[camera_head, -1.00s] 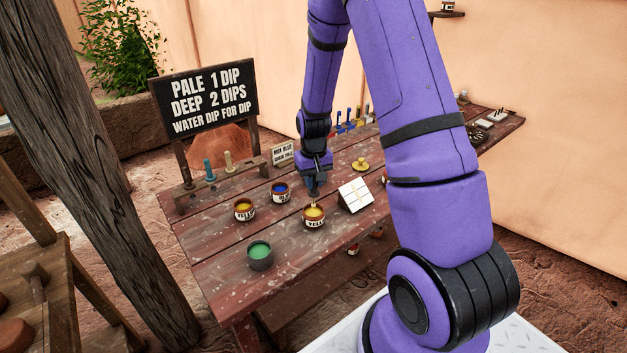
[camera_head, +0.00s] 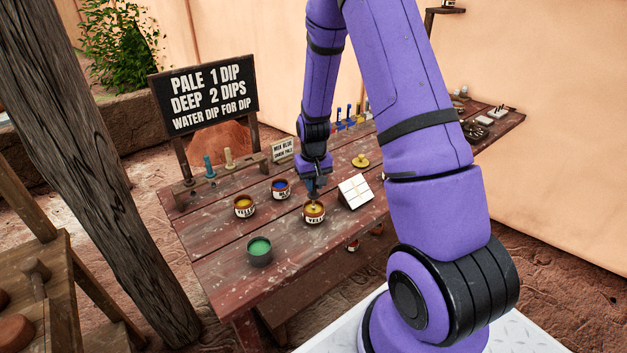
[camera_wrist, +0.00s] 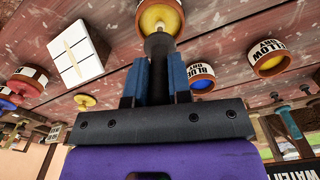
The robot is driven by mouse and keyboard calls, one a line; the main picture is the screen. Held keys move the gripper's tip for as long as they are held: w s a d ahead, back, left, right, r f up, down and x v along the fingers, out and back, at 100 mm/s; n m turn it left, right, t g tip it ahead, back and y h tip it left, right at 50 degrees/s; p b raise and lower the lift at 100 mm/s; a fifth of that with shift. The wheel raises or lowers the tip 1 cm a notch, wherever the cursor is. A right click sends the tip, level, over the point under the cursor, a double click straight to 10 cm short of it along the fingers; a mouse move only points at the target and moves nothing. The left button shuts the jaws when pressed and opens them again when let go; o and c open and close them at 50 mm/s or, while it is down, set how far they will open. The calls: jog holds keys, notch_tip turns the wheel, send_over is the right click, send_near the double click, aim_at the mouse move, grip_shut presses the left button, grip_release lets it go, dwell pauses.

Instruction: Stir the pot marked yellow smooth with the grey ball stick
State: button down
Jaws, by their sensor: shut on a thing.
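My gripper (camera_head: 315,186) points down over a small pot with yellow content (camera_head: 314,217); the pot's label is too small to read fully. In the wrist view my gripper (camera_wrist: 158,78) is shut on the grey ball stick (camera_wrist: 158,45). Its rounded grey part shows beyond the fingers, and a thin part runs over the yellow content of that pot (camera_wrist: 142,22). The tip appears to be inside the pot mouth; its depth is hidden. Another pot marked yellow (camera_head: 244,213) stands to the left, and its label shows in the wrist view (camera_wrist: 268,58).
A blue pot (camera_head: 281,195) stands close behind left, a green cup (camera_head: 260,257) front left. A white tiled block (camera_head: 355,192) stands close right, with a yellow knobbed thing (camera_head: 361,161) behind it. A rack with upright sticks (camera_head: 205,183) is at left.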

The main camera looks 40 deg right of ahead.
jog(key=shift+f, duration=0.9)
jog(key=shift+a, duration=0.15)
